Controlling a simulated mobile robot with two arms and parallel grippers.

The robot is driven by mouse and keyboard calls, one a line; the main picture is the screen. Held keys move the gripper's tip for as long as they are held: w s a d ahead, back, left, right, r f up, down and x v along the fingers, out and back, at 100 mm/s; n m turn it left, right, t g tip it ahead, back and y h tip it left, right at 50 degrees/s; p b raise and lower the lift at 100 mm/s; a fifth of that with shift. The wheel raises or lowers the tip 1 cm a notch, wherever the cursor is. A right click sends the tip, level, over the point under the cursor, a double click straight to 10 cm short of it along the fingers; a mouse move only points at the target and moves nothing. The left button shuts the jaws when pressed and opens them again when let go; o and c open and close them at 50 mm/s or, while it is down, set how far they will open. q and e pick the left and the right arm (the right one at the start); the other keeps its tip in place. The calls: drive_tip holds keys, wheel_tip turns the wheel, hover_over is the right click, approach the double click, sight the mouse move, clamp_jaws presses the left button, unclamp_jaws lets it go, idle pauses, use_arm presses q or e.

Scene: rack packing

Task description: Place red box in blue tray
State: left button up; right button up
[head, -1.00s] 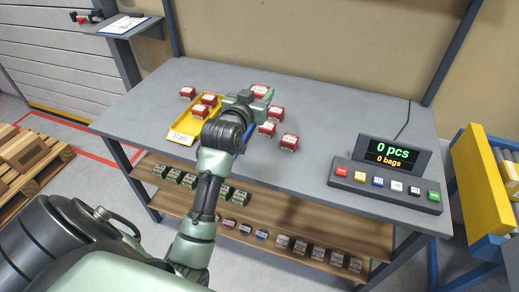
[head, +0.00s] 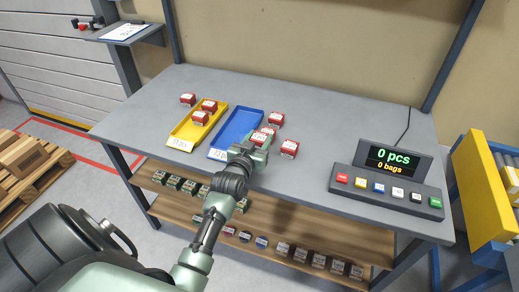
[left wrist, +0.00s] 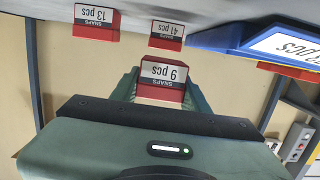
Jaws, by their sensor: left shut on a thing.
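My left gripper (head: 262,142) is shut on a red box (head: 257,138) just right of the blue tray's near end. In the left wrist view this red box (left wrist: 162,78) shows a "9 pcs" label between the fingers. Whether it touches the table is unclear. The blue tray (head: 236,130) lies on the table and its visible floor is bare. Another red box (head: 269,130) is close behind the held one. Further red boxes stand to the right (head: 277,118) and nearer the front (head: 289,149). My right gripper is out of view.
A yellow tray (head: 185,131) with red boxes in it (head: 208,106) lies left of the blue tray. A button panel with a display (head: 393,157) stands at the right.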

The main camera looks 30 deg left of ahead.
use_arm(q)
drive_tip(key=shift+f, duration=2.25)
drive_tip(key=shift+f, duration=0.2)
drive_tip(key=o, duration=1.5)
drive_tip(key=shift+c, duration=0.2)
